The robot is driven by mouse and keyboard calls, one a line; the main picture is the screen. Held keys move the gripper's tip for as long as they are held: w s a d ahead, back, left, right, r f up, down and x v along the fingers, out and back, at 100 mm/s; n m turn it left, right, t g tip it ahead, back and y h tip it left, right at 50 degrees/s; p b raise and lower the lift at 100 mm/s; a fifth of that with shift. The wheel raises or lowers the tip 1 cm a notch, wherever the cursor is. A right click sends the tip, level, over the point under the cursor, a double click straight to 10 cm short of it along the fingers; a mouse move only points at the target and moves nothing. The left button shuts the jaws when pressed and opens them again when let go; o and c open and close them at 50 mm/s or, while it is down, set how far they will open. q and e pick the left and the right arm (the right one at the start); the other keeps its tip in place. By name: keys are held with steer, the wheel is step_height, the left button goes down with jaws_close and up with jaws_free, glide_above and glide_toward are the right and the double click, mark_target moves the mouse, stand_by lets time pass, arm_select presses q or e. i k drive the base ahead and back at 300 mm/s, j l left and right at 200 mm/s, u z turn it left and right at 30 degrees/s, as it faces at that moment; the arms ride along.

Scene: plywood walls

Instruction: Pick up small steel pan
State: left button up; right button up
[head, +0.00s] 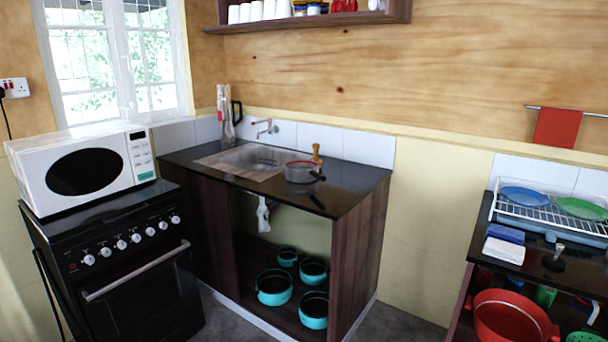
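A small steel pan (302,172) stands on the dark counter (345,190), at the right edge of the sink. It has a dark handle pointing to the lower right. A brown wooden handle-like piece (316,155) rises behind or in it; I cannot tell which. Neither of my grippers shows in the head view.
A sink (250,160) with a tap (264,127) lies left of the pan. Teal pots (274,286) sit on the shelf below. A stove (120,262) with a microwave (85,172) stands at left. A dish rack (550,212) and red pot (510,318) are at right.

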mark_target(308, 174)
steer(key=i+j, duration=0.1)
steer(key=i, duration=0.3)
steer(key=i+j+z, duration=0.15)
steer(key=i, duration=0.2)
steer(key=i+j, duration=0.15)
steer(key=i, duration=0.25)
steer(key=z, duration=0.05)
